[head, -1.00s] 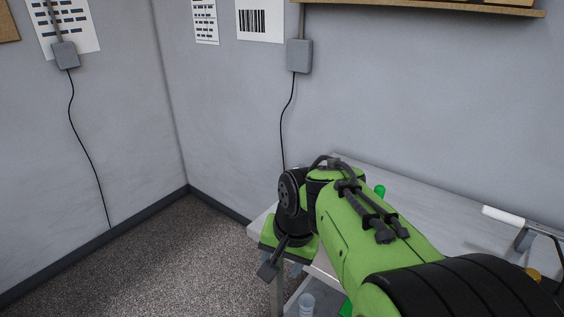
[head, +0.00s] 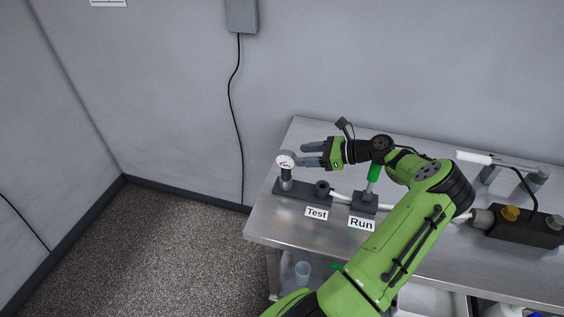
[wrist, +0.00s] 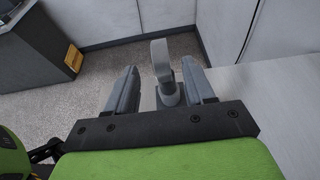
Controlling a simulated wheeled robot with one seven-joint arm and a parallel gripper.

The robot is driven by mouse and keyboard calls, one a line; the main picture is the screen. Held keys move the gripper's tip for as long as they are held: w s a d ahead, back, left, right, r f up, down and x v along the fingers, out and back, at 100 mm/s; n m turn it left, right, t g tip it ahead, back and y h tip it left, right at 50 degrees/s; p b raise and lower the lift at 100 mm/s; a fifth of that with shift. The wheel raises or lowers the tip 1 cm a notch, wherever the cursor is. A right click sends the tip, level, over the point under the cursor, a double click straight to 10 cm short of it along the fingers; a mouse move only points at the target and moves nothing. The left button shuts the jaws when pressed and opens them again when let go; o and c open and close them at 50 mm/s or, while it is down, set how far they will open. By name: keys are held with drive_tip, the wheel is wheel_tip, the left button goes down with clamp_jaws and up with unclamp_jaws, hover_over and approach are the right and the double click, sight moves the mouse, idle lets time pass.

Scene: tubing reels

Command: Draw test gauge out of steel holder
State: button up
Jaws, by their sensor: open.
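The test gauge (head: 286,161) has a round white dial and stands upright in the steel holder (head: 286,184), at the left end of a dark base by the "Test" label (head: 316,213). My gripper (head: 304,155) is open and level just right of the gauge, its two grey fingers pointing left at it. In the wrist view the gauge (wrist: 160,58) shows edge-on between the open fingers of my gripper (wrist: 159,68), with a gap on each side. Whether the gauge is within the fingertips or just beyond them, I cannot tell.
The dark base (head: 310,198) also bears a black fitting (head: 322,187). A green-handled part (head: 374,172) stands in a block by the "Run" label (head: 361,223). A dark box with a brass knob (head: 510,213) is at right. The metal table (head: 262,222) is clear at its front left.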

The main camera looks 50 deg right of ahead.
sight(281, 157)
drive_tip(key=x, duration=0.9)
drive_tip(key=shift+d, duration=0.1)
drive_tip(key=shift+s, duration=0.15)
drive_tip(key=c, duration=0.3)
clamp_jaws()
